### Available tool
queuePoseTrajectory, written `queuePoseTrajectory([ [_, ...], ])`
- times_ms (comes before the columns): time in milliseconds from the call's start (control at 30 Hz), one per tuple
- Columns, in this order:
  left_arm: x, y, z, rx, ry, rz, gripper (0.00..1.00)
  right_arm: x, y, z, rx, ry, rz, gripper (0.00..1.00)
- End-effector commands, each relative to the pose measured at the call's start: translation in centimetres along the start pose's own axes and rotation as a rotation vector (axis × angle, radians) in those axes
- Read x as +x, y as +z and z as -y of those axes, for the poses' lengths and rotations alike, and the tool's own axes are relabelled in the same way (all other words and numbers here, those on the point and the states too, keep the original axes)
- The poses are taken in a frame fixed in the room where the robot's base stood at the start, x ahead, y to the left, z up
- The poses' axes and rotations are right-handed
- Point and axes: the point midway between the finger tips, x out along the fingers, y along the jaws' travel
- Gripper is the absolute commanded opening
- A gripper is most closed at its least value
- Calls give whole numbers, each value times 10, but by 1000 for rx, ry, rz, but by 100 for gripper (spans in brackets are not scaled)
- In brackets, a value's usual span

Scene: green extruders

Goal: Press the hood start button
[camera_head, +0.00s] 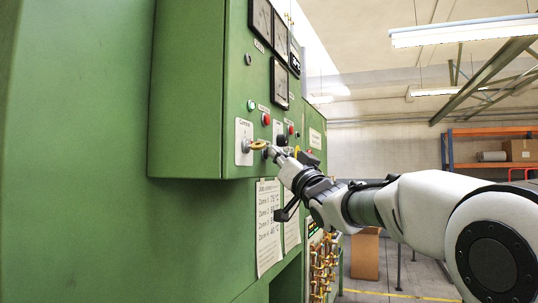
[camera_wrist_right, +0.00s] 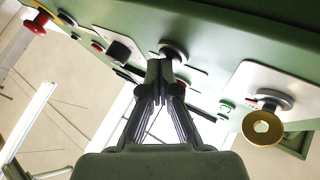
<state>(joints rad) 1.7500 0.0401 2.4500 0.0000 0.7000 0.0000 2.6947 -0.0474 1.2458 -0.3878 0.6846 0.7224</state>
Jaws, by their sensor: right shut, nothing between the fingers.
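The green cabinet's control panel (camera_head: 232,100) carries several buttons, and I cannot read which one is labelled hood start. My right gripper (camera_head: 270,151) is shut and empty, its tips at the lower part of the panel, just right of the brass key. In the right wrist view the closed fingertips (camera_wrist_right: 160,68) are right at a round metal-rimmed control (camera_wrist_right: 173,49), partly overlapping it in the picture. I cannot tell whether they touch it. A green button (camera_head: 251,105) and a red button (camera_head: 265,119) sit higher on the panel. My left gripper is not in view.
A brass key (camera_wrist_right: 262,127) sticks out of a switch beside the fingers. A black knob (camera_wrist_right: 120,50) and a red mushroom button (camera_wrist_right: 36,22) are on the other side. Brass fittings (camera_head: 322,262) lie below the panel.

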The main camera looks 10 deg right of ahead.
Motion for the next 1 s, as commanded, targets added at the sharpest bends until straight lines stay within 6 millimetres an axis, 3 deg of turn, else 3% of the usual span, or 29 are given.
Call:
queuePoseTrajectory([
  [667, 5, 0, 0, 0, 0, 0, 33, -12, -9, -9, 0, 0, 0, 0],
  [1000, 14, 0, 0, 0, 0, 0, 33, -34, -25, -25, 1, 1, -3, 0],
])
